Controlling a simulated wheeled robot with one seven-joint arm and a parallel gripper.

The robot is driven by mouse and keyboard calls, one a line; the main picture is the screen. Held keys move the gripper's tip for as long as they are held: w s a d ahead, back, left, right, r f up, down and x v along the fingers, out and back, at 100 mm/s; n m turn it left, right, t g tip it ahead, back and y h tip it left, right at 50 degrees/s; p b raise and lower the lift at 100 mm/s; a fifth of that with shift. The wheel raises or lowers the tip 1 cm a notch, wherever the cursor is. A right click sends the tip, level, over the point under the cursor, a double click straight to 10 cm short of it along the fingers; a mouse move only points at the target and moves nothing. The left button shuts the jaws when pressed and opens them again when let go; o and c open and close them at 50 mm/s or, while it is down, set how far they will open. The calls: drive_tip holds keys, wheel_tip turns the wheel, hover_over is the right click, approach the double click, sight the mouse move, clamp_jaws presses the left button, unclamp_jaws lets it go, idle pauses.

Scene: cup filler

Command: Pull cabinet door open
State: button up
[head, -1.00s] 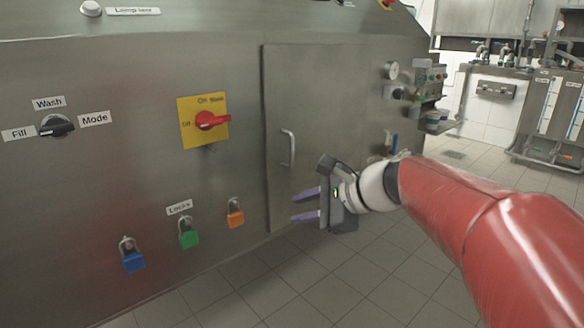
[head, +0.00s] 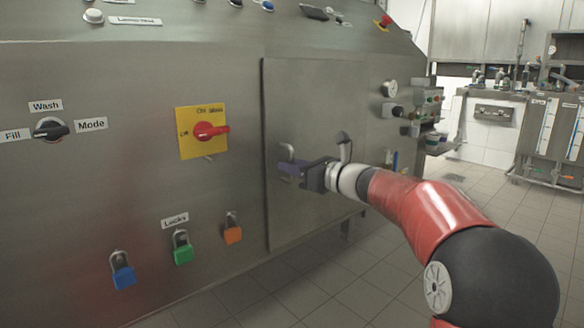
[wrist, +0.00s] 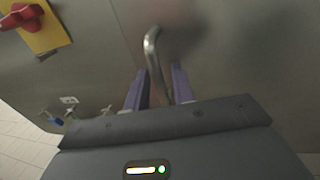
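The grey metal cabinet door (head: 315,95) is flush with the machine front and looks closed. Its bar handle (head: 284,150) is on the door's left side, with its lower part hidden behind my gripper in the head view. My gripper (head: 288,170) is at the handle, with purple fingers pointing at the door. In the wrist view the handle (wrist: 154,55) runs down between the two fingers of my gripper (wrist: 160,85). The fingers are apart, with a gap on the left side of the handle; the right finger is close to it, and I cannot tell whether they touch.
Left of the door are a red rotary switch (head: 208,131) on a yellow plate and blue, green and orange padlocks (head: 183,248). The tiled floor (head: 350,285) below is clear.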

drive_tip(key=shift+w+a, duration=0.15)
drive_tip(key=shift+a, duration=0.1)
drive_tip(key=shift+c, duration=0.2)
clamp_jaws()
drive_tip(key=shift+d, duration=0.1)
